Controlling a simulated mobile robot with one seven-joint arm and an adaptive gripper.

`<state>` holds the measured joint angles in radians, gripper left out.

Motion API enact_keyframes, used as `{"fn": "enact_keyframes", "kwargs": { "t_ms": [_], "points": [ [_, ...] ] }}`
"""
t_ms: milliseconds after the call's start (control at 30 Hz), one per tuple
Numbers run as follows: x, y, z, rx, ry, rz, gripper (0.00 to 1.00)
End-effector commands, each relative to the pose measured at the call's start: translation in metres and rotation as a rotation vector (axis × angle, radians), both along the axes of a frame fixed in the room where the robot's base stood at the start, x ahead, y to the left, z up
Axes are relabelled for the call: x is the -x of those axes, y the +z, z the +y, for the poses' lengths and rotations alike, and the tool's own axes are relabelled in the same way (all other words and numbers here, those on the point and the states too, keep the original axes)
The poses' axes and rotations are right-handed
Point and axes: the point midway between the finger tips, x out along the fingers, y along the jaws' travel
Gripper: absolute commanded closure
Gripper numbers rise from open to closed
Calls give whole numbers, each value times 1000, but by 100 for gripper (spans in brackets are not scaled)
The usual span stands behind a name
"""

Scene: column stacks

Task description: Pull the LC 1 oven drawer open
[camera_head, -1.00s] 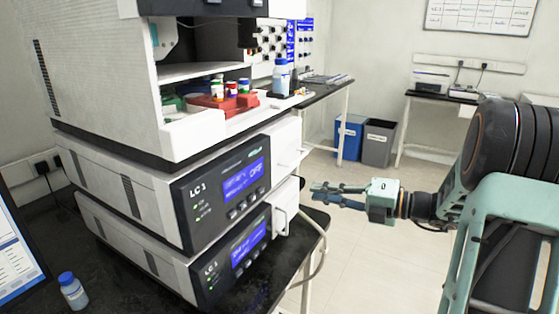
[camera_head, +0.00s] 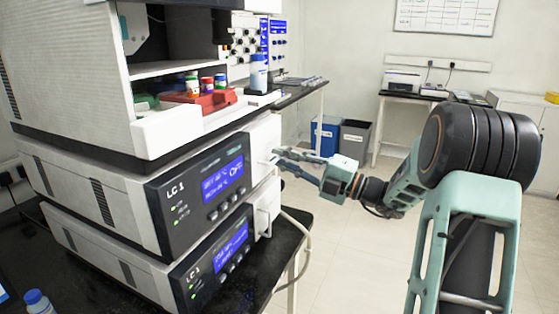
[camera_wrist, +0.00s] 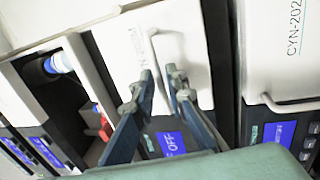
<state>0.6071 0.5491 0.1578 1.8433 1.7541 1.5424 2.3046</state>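Two modules labelled LC 1 are stacked under the white sampler unit in the head view. The upper LC 1 module (camera_head: 195,188) has a white drawer front (camera_head: 264,138) at its right. That drawer front (camera_wrist: 125,62) fills the middle of the wrist view, with a pale bar handle (camera_wrist: 183,45) on it. My gripper (camera_head: 277,159) is at the upper drawer in the head view. In the wrist view my gripper (camera_wrist: 159,76) has its two fingers apart with a gap between the tips, close to the handle.
The lower LC 1 module (camera_head: 212,262) has its own handle (camera_head: 266,220), just below my gripper. A module marked CYN-202 (camera_wrist: 280,60) is at the right in the wrist view. A red vial rack (camera_head: 205,101) and bottle (camera_head: 259,72) stand above.

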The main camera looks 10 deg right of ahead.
Motion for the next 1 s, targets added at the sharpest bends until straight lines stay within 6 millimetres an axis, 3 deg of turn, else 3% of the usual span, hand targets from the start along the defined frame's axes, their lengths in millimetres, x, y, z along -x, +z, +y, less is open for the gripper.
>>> {"fn": "enact_keyframes", "kwargs": {
  "t_ms": [400, 533, 1000],
  "points": [
    [-6, 2, 8, 0, -1, -1, 87],
    [-6, 2, 8, 1, -1, 0, 100],
    [-6, 2, 7, 1, -1, 0, 100]
  ]
}}
